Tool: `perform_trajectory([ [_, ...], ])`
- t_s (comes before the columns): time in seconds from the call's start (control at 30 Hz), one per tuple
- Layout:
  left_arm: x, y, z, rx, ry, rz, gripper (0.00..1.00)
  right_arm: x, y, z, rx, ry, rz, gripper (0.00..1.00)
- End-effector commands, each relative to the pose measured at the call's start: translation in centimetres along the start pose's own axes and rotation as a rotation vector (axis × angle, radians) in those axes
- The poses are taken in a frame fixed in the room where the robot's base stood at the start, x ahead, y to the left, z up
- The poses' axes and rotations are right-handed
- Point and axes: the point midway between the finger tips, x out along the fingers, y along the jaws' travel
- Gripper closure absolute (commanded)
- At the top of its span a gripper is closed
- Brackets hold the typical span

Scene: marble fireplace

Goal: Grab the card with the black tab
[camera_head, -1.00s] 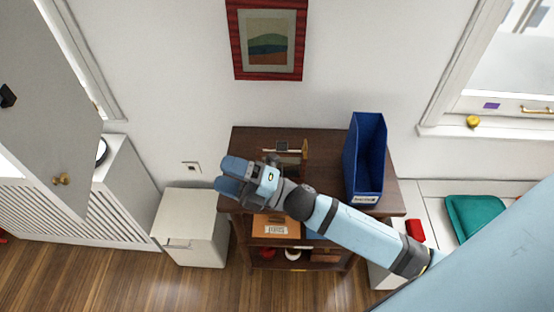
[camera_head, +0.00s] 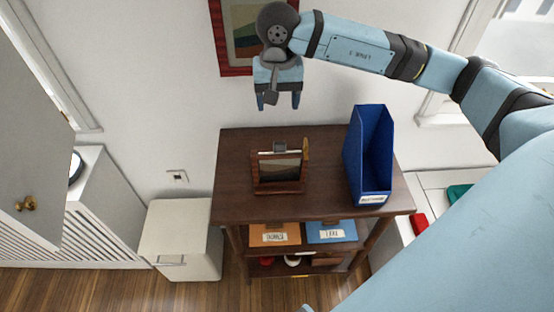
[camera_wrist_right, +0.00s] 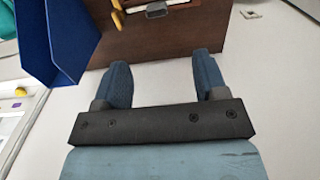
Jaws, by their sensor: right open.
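A small brown wooden stand (camera_head: 278,188) is on the dark wood table, holding upright framed or card-like pieces. A dark grey-black tab (camera_head: 279,147) rises at its top back, with a yellow-brown piece (camera_head: 306,149) to its right. The tab also shows at the top edge of the right wrist view (camera_wrist_right: 157,10); I cannot make out the card under it. My right gripper (camera_head: 281,101) is open and empty, above and behind the stand, its fingers pointing down. Its two blue fingers are spread in the right wrist view (camera_wrist_right: 162,62). My left gripper is not in view.
A tall blue file box (camera_head: 369,155) stands on the table (camera_head: 232,190) right of the stand. Orange (camera_head: 274,234) and blue (camera_head: 331,232) labelled folders lie on the shelf below. A framed picture (camera_head: 237,68) hangs on the wall behind my arm. The table's left side is clear.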

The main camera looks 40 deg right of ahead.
Motion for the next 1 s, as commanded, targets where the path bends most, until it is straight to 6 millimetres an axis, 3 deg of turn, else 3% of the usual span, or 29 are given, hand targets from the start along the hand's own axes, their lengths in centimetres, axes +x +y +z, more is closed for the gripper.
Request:
perform_trajectory([
  [0.4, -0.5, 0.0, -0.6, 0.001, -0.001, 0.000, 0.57, 7.3, 0.0, 0.1, 0.000, -0.005, 0.001, 0.34],
  [0.63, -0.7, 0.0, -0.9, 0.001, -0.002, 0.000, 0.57, 8.9, 0.1, 0.2, 0.000, -0.006, 0.000, 0.34],
  [0.83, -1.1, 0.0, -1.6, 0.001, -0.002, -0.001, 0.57, 11.9, 0.5, 0.2, 0.000, -0.008, 0.000, 0.34],
  [1.0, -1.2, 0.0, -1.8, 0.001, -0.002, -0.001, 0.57, 13.3, 0.5, 0.2, 0.000, -0.005, -0.001, 0.34],
])
